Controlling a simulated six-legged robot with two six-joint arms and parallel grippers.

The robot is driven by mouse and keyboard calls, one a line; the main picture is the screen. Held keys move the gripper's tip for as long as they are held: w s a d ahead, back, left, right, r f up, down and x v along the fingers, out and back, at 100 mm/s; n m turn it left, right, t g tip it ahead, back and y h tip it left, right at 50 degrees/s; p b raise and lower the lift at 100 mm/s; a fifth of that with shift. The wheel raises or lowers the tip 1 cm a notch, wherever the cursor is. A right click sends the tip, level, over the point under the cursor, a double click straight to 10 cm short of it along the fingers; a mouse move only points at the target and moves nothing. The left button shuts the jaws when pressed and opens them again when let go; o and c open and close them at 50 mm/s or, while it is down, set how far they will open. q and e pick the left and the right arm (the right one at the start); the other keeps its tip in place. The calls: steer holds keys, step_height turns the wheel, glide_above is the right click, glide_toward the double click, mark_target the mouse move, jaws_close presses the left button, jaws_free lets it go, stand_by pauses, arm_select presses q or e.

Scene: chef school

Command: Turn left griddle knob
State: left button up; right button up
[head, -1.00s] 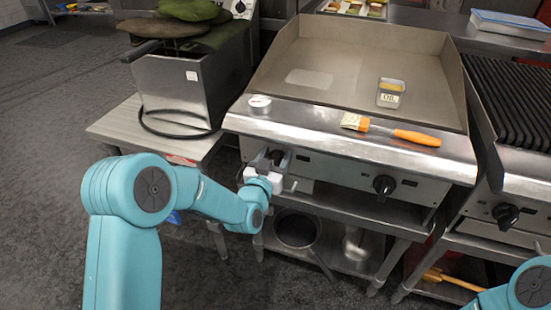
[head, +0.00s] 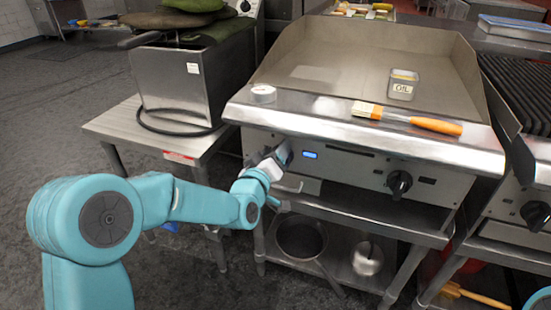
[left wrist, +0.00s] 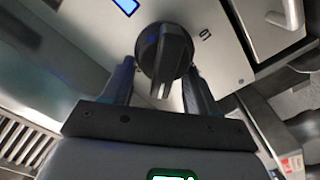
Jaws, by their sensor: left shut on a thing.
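The griddle (head: 370,70) has a steel front panel with two knobs. The left griddle knob is hidden behind my left gripper (head: 278,160) in the head view. In the left wrist view this black knob (left wrist: 165,48) sits between the two dark fingers of my left gripper (left wrist: 160,80), which is shut on it. A blue light (head: 310,155) glows on the panel just right of the gripper; a blue-lit strip also shows in the left wrist view (left wrist: 127,5). The right griddle knob (head: 399,183) is free. My right gripper is out of view.
An oil tub (head: 403,86) stands on the griddle plate. An orange-handled brush (head: 436,126) and a small round white item (head: 263,94) lie on the front ledge. A fryer (head: 180,85) stands on the left table. A pot (head: 300,237) is on the shelf below.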

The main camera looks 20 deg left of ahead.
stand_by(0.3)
arm_select(q)
steer(key=o, duration=0.7)
steer(key=shift+o, duration=0.2)
steer(key=s+b, duration=0.2)
steer(key=s, duration=1.4)
steer(key=shift+s+a, duration=0.15)
steer(key=shift+a, duration=0.1)
